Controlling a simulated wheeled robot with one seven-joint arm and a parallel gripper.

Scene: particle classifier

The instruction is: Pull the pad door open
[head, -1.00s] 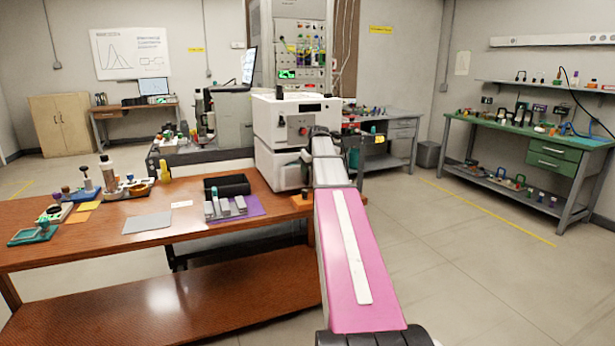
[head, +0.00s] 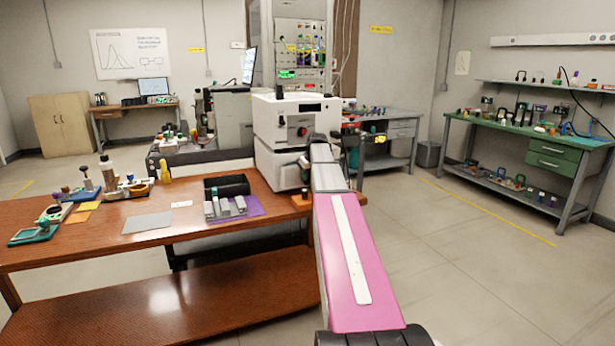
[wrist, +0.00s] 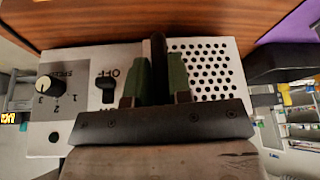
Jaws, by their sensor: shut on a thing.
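The white machine (head: 290,118) stands at the right end of the wooden table in the head view. In the wrist view its pale front panel (wrist: 75,75) shows a speed knob, a black switch marked OFF and a grille of round holes. My gripper (wrist: 157,80) has its two green-padded fingers closed on a dark upright bar (wrist: 158,45) in front of this panel. The bar looks like the pad door's handle, but the door's outline and any gap are not clear. In the head view my arm reaches to the machine's right side; the fingers are too small to make out.
The wooden table (head: 130,255) holds a black tray (head: 228,186), a purple mat with grey blocks, and several bottles and small items at left. A green workbench (head: 560,150) stands at far right. Open floor (head: 480,280) lies to the right of my arm.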

